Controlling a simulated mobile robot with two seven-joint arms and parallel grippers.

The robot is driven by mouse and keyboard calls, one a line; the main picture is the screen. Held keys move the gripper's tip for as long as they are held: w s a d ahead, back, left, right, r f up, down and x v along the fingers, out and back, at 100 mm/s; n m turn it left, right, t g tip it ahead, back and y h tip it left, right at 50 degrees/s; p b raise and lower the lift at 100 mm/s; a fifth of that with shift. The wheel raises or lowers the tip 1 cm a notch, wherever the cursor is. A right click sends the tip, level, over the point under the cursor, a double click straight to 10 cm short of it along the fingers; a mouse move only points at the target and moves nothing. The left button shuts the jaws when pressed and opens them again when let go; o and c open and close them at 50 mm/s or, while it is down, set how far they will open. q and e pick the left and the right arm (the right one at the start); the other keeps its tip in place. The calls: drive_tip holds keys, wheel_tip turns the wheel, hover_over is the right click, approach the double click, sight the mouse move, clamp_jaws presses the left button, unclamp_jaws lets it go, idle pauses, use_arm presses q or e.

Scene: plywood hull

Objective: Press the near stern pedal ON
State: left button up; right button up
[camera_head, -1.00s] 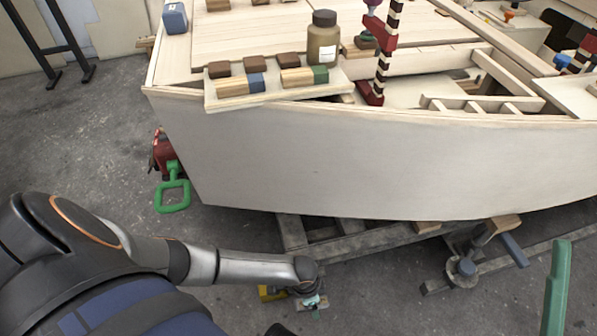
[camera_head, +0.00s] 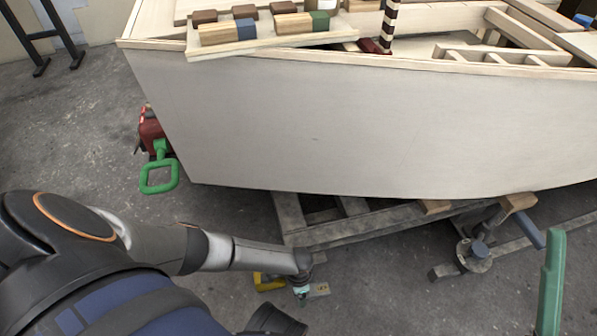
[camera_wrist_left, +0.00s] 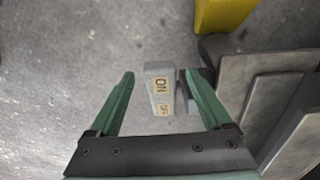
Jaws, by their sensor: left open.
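The pedal (camera_wrist_left: 158,90) is a small grey rocker with yellow ON and OFF labels, low by the floor in the left wrist view. ON is on its far half and OFF on its near half. It lies between the spread fingers of my open, empty left gripper (camera_wrist_left: 160,74); contact cannot be told. In the head view, my left gripper (camera_head: 302,290) is down beside the cradle and largely hides the pedal (camera_head: 319,290). A green finger-like piece (camera_head: 551,285) at the right edge appears to be part of my right gripper; its opening is not visible.
A yellow block (camera_wrist_left: 222,14) stands beyond the pedal, also in the head view (camera_head: 268,282). The cradle's grey timbers (camera_head: 350,231) lie under the plywood hull (camera_head: 340,125). Grey floor is open at left.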

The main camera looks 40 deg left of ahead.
use_arm(q)
drive_tip(key=shift+f, duration=0.55)
clamp_jaws()
idle(0.4)
drive_tip(key=shift+s+a, duration=0.1)
drive_tip(key=shift+s, duration=0.05)
drive_tip(key=shift+s+a+f+t+h, duration=0.1)
drive_tip(key=shift+s+f+t+h, duration=0.1)
drive_tip(key=shift+t+h, duration=0.25)
drive_tip(key=shift+s+a+f+t+h, duration=0.2)
drive_tip(key=shift+f+t+h, duration=0.15)
drive_tip(key=shift+t+h, duration=0.15)
drive_tip(key=shift+s+a+f+t+h, duration=0.15)
drive_tip(key=shift+f+t+h, duration=0.25)
drive_tip(key=shift+t+h, duration=0.3)
drive_tip(key=shift+w+a+f+t+h, duration=0.1)
drive_tip(key=shift+f+t+h, duration=0.35)
drive_tip(key=shift+t, duration=0.4)
drive_tip(key=shift+s+f+t+h, duration=0.1)
drive_tip(key=shift+f+t+h, duration=0.05)
drive_tip(key=shift+t+h, duration=0.15)
